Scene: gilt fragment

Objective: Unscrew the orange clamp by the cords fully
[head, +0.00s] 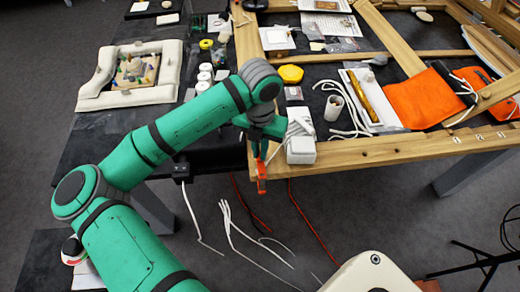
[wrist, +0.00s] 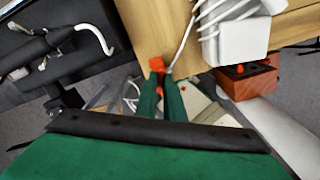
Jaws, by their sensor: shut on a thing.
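The orange clamp (head: 261,172) is at the front edge of the wooden frame, in the head view just left of the white corded block. Part of it shows in the wrist view as an orange piece (wrist: 157,64) at my fingertips. My gripper (head: 258,148) points down at the clamp, its green fingers (wrist: 161,84) close together and shut on it. The fingers hide part of the clamp, and how far its screw is turned cannot be seen. White cords (head: 299,126) lie around a white block (head: 302,150) right beside my gripper; they also show in the wrist view (wrist: 208,15).
The wooden frame (head: 390,150) lies on the dark table. Loose white cords (head: 235,228) and red cords (head: 312,228) show below the table edge.

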